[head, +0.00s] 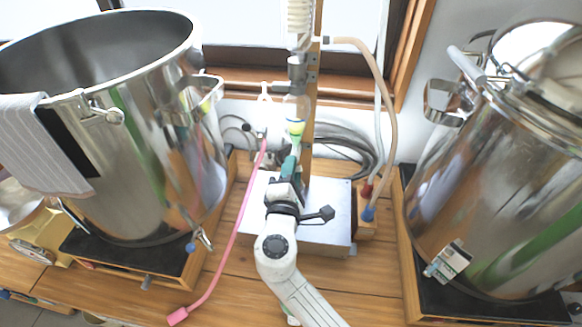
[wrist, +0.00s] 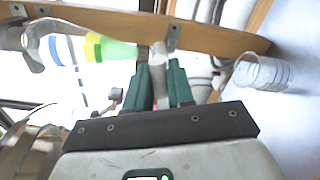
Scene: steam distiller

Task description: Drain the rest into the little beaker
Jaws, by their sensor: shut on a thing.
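The glass separator (head: 296,108) hangs upright on the wooden post, with a yellow-green layer in its lower part. In the wrist view the separator (wrist: 108,49) lies sideways, showing a blue band, then yellow, then green toward its narrow end. My gripper (head: 289,160) is just below it. In the wrist view my gripper's green fingers (wrist: 158,84) are shut on a greyish tap (wrist: 158,60) at the separator's narrow end; the fingers partly hide it. A clear little beaker (wrist: 262,72) appears below the tap, its mouth toward it; my gripper hides it in the head view.
A large steel pot (head: 150,130) with a striped towel (head: 50,145) stands at left, a steel still (head: 490,170) at right. A pink hose (head: 222,245) hangs left of my arm. A tan hose (head: 385,100) runs down at right. A metal box (head: 325,235) sits beneath my gripper.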

